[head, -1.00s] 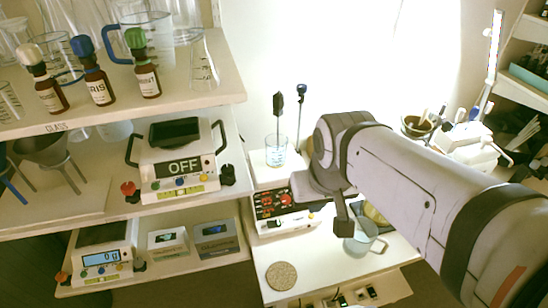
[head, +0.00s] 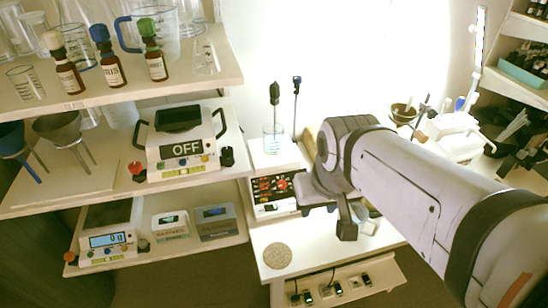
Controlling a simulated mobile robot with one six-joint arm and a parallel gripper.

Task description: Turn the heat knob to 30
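A white device (head: 268,209) with a black control panel (head: 267,188) and red marks stands on the lower white table, left of my gripper. It looks like the unit with the heat knob, but the knob and its setting are too small to make out. My arm's wrist covers the panel's right side. My gripper (head: 347,229) points down just right of the device, apart from the panel. Its fingers are seen edge-on, so their opening is unclear. Nothing is visibly held.
A glass beaker (head: 272,143) stands behind the panel. A clear glass vessel (head: 369,222) is beside my gripper, partly hidden. A round cork-like disc (head: 277,256) lies on the table's front left. Shelves at left hold an OFF-display device (head: 180,150), a balance (head: 108,242) and bottles.

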